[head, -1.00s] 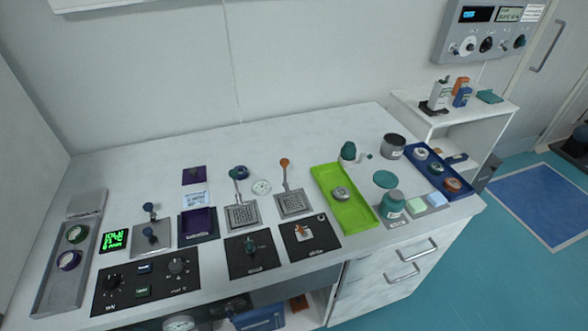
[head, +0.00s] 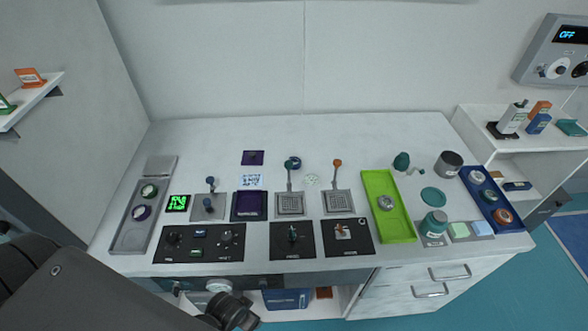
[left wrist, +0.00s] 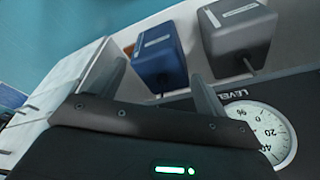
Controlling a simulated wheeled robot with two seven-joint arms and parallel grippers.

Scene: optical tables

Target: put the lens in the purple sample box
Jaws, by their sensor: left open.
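The purple sample box (head: 248,214) is an open, dark purple tray with a label on its front, in the middle-left of the table. A flat purple piece with a small knob (head: 253,157) lies behind it. I cannot tell for sure which thing is the lens. My right gripper is not in view.
A grey tray (head: 123,236) is at the left, a lime tray (head: 400,229) and blue tray (head: 472,188) at the right. Two levered stands and control panels (head: 199,243) fill the middle. Under the top are a gauge (left wrist: 270,133) and a blue box (left wrist: 160,58).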

